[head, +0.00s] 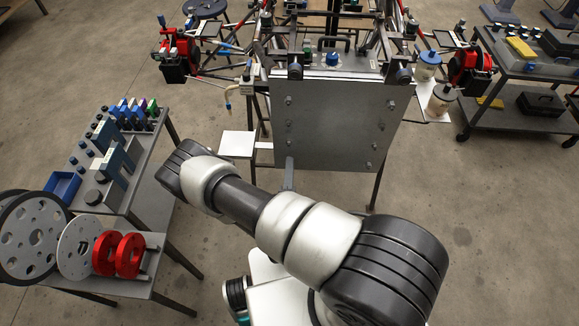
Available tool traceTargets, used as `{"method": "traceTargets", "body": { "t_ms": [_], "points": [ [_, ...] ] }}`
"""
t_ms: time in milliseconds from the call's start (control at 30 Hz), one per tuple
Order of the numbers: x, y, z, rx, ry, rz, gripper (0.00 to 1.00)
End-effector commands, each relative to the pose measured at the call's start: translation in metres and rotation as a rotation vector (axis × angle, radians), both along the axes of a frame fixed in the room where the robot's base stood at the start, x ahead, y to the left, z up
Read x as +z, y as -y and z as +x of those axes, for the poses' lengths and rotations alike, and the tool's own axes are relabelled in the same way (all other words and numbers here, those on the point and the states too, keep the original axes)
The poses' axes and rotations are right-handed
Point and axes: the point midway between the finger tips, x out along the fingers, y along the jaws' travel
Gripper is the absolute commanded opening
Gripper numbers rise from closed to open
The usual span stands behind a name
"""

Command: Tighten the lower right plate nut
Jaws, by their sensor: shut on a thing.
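A square grey metal plate (335,125) faces me, upright, on the front of the tube chassis. Small nuts or bolt heads run down its left and right sides. The lower right nut (369,164) shows near the plate's bottom right corner, with nothing in front of it. Whether it is tight cannot be told. My arm crosses the foreground from lower right to upper left, below the plate. My gripper is not in view, and neither is anything it may hold. A narrow grey bar (288,174) shows at the plate's lower left edge; I cannot tell what it is.
A small white shelf (237,144) stands left of the plate. The left cart (147,200) carries tools, a blue bin (62,185) and red discs (118,254). Another cart (530,110) is at upper right. The right floor is clear.

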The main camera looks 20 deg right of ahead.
Motion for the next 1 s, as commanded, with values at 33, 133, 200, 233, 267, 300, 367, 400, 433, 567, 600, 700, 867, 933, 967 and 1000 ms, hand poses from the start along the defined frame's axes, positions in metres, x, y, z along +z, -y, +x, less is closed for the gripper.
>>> {"method": "traceTargets", "body": {
  "t_ms": [33, 133, 200, 233, 267, 300, 367, 400, 433, 567, 600, 700, 867, 933, 967, 1000],
  "points": [
    [0.0005, 0.0006, -0.0011, -0.001, 0.004, 0.016, 0.00],
    [0.0002, 0.0004, -0.0010, -0.001, 0.014, 0.045, 0.00],
    [-0.0001, 0.0003, -0.0009, -0.001, 0.019, 0.058, 0.00],
    [-0.0002, 0.0003, -0.0009, -0.001, 0.020, 0.063, 0.00],
    [-0.0003, 0.0003, -0.0009, -0.001, 0.021, 0.068, 0.00],
    [-0.0004, 0.0003, -0.0009, -0.001, 0.022, 0.072, 0.00],
    [-0.0005, 0.0003, -0.0009, -0.001, 0.023, 0.075, 0.00],
    [-0.0006, 0.0004, -0.0010, -0.001, 0.024, 0.076, 0.00],
    [-0.0007, 0.0004, -0.0010, -0.001, 0.024, 0.076, 0.00],
    [-0.0008, 0.0004, -0.0011, -0.001, 0.024, 0.076, 0.00],
    [-0.0009, 0.0004, -0.0012, -0.001, 0.024, 0.076, 0.00],
    [-0.0009, 0.0004, -0.0012, -0.001, 0.023, 0.077, 0.00],
    [-0.0009, 0.0003, -0.0009, -0.001, 0.024, 0.076, 0.33],
    [-0.0008, 0.0003, -0.0007, -0.001, 0.024, 0.076, 0.33],
    [-0.0008, 0.0002, -0.0007, -0.001, 0.024, 0.076, 0.33],
    [-0.0008, 0.0001, -0.0006, -0.001, 0.024, 0.076, 0.33]
  ]
}}
